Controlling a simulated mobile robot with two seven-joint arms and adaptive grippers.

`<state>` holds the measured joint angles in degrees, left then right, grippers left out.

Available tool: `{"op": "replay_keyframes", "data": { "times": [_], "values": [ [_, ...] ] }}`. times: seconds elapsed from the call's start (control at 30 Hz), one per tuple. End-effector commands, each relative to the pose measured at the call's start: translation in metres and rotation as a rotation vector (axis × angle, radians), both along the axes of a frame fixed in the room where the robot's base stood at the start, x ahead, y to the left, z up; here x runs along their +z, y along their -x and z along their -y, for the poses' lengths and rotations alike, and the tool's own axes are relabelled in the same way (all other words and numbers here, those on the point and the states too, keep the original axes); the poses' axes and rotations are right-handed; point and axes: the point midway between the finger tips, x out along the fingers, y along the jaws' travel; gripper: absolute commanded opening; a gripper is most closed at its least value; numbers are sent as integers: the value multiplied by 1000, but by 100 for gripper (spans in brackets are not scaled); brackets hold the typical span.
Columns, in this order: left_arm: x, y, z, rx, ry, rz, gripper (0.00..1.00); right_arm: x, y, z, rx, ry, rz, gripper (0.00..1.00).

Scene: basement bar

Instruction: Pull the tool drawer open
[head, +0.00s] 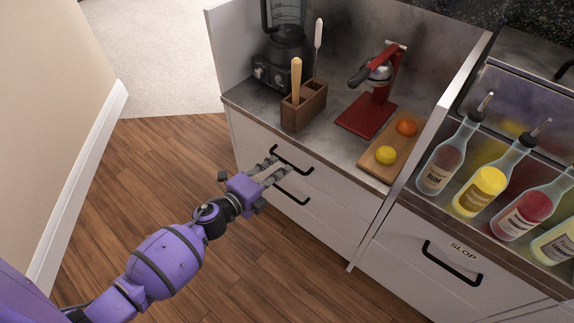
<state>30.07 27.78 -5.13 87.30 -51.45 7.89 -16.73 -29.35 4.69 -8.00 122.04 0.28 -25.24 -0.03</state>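The white cabinet under the left counter has two drawers with black bar handles. The upper drawer (335,184) and the lower drawer (325,222) both look shut. No label marks either as the tool drawer. My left gripper (281,165) is in front of them, its two grey fingers apart with nothing seen between them. Its fingertips are close to the upper handle (293,160), just below it in the picture; I cannot tell whether they touch. The lower handle (291,193) is just below the fingers. My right gripper is out of view.
On the counter (330,148) stand a blender (285,50), a wooden tool holder (303,107), a red juicer (372,105) and a board with fruit (377,165). Several bottles stand at right above a drawer labelled SLOP (463,251). The wooden floor (250,270) before the drawers is clear.

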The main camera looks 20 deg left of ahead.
Motion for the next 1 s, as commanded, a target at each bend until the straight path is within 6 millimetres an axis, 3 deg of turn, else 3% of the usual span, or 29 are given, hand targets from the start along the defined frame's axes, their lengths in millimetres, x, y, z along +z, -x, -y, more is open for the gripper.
{"op": "replay_keyframes", "data": {
  "times": [0.1,0.33,0.67,0.8,1.0],
  "values": [
    [-5,-20,7,1,1,0,17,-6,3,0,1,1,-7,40],
    [-10,-43,15,3,2,-2,17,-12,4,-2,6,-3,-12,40],
    [-11,-46,17,3,3,-2,17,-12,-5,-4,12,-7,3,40],
    [-11,-46,17,3,3,-2,0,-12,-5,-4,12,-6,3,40],
    [-11,-46,17,3,3,-2,0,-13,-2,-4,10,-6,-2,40]
  ]
}}
